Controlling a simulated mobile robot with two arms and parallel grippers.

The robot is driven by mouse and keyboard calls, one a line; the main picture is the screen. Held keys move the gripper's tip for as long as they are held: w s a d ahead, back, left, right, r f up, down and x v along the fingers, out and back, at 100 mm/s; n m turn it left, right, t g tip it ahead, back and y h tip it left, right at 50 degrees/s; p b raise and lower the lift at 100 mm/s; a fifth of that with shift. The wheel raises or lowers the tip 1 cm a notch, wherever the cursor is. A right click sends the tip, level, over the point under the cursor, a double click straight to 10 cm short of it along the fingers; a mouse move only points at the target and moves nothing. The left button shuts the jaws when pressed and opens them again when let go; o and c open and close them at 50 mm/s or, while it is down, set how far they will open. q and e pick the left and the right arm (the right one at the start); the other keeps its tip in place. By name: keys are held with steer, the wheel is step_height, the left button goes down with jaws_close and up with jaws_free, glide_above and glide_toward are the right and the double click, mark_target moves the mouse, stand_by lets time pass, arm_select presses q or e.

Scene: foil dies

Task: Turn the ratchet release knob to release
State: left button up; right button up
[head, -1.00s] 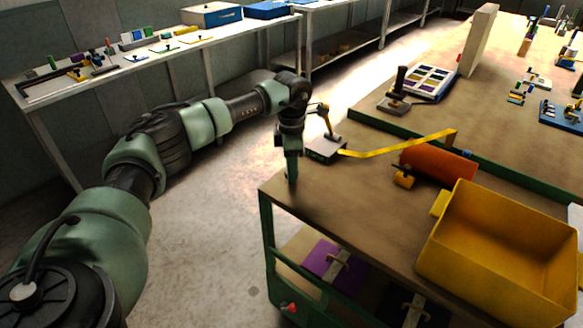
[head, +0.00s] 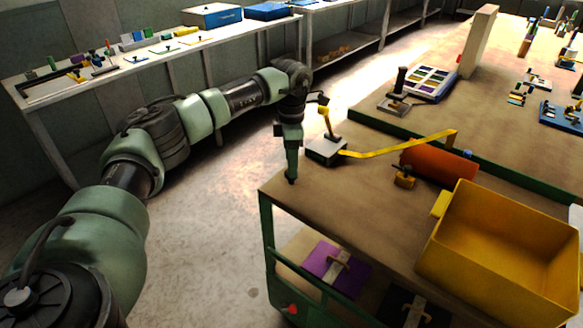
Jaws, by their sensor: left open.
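A grey box-shaped device (head: 325,151) with a yellow strap (head: 400,149) sits near the left edge of the cart top. A yellow lever (head: 326,122) with a dark end stands up from it. I cannot tell for sure which part is the ratchet release knob. My left gripper (head: 291,177) points down just left of the device, over the cart's near-left corner. It is open, seen edge-on, with nothing visible between its fingers. It appears apart from the device and lever. My right gripper is not in view.
An orange roll (head: 437,162) lies by the strap, with a small brass-coloured clamp-like part (head: 404,177) before it. A yellow bin (head: 505,245) stands at the cart's front right. A green rail (head: 376,127) runs along the back. The cart's near-left top is bare.

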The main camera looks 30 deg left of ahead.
arm_select(q)
step_height(320, 180, up, 5)
stand_by(0.3)
stand_by(0.4)
